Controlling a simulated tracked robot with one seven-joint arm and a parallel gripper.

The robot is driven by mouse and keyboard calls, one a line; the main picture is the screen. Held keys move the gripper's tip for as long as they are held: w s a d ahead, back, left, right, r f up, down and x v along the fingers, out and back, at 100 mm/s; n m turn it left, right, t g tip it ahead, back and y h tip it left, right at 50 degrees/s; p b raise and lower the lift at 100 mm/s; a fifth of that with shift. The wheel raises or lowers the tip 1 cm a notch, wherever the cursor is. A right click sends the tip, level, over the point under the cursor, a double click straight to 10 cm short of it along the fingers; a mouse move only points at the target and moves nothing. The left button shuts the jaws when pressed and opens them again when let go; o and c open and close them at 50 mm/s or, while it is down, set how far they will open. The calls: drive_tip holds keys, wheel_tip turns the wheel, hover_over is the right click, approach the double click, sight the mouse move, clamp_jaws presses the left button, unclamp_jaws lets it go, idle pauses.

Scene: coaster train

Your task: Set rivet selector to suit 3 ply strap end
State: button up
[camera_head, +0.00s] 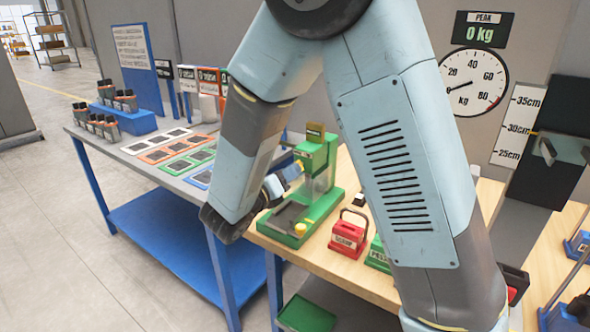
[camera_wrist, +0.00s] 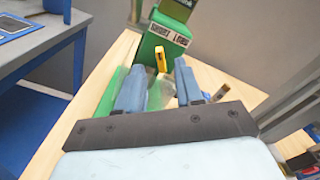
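A green riveting machine (camera_head: 320,160) stands on the wooden bench, beside my gripper (camera_head: 276,186). In the wrist view its green head (camera_wrist: 165,38) carries a white label with two words, seemingly SHORT on the left and LONG on the right. A small yellow lever (camera_wrist: 161,58) sticks out below the label, nearer the left word. My gripper (camera_wrist: 160,78) is open, its two blue fingers apart. The lever appears between and beyond the fingertips; I cannot tell if either touches it. In the head view my arm hides part of the area, and the lever is not clear.
A red box with a handle (camera_head: 348,236) and a green block (camera_head: 378,254) stand right of the machine. A grey table (camera_head: 130,167) with coloured mats and several small dark-topped items is on the left. A dial (camera_head: 473,82) and height scale (camera_head: 517,128) are on the right.

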drive_tip(key=shift+x, duration=1.65)
drive_tip(key=shift+c, duration=0.2)
clamp_jaws()
